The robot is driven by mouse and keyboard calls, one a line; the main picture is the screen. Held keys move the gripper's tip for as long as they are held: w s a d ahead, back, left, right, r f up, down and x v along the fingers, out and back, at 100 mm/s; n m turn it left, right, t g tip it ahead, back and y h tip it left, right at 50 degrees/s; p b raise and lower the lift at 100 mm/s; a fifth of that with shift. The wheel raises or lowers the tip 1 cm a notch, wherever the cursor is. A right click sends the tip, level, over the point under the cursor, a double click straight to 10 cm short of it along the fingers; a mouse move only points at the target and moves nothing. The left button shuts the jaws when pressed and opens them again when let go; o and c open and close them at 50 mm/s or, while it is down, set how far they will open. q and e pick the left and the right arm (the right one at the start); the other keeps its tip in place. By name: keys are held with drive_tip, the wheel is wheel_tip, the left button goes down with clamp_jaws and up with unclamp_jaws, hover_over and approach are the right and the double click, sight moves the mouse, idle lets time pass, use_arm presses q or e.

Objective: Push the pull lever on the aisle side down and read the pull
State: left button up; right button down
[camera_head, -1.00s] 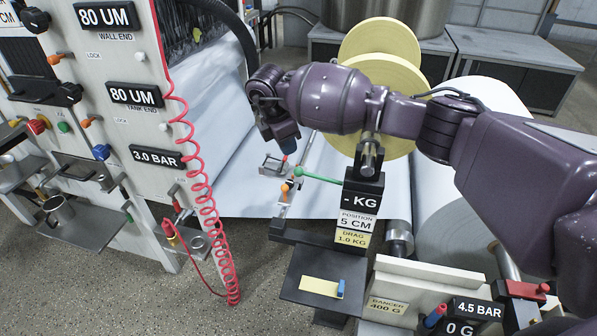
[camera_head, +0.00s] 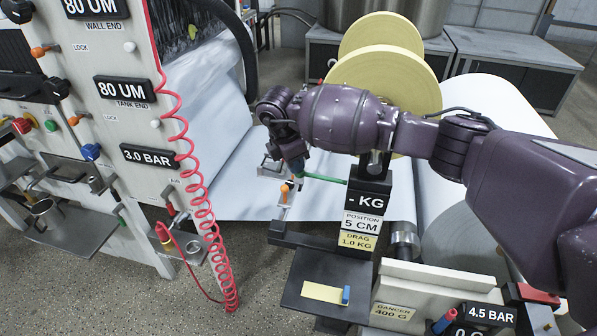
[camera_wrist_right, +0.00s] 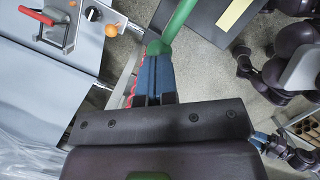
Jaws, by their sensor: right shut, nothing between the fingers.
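The green pull lever (camera_head: 322,179) sticks out to the left from the black post whose display (camera_head: 365,202) reads "- KG". Below it are labels for position 5 CM and drag 1.0 KG. My right gripper (camera_head: 298,172) is shut and empty, with its fingertips at the lever's outer end. In the right wrist view the blue fingers (camera_wrist_right: 155,75) are together, their tips at the green knob of the lever (camera_wrist_right: 158,48). They look touching or nearly so; I cannot tell which.
A black shelf (camera_head: 325,270) with a yellow strip lies below. Yellow rolls (camera_head: 400,75) stand behind my right arm. A red coiled hose (camera_head: 195,190) hangs at left.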

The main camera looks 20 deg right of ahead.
sight(296, 176)
drive_tip(key=shift+f, duration=0.1)
drive_tip(key=shift+f, duration=0.2)
drive_tip(key=shift+a+x, duration=0.2)
drive_tip(key=shift+x, duration=0.7)
drive_tip(key=shift+a+x, duration=0.25)
drive_tip(key=shift+x, duration=0.7)
drive_tip(key=a, duration=0.1)
drive_tip(key=a+r, duration=0.1)
drive_tip(key=a, duration=0.1)
drive_tip(key=shift+s+p, duration=0.15)
drive_tip(key=shift+p, duration=0.25)
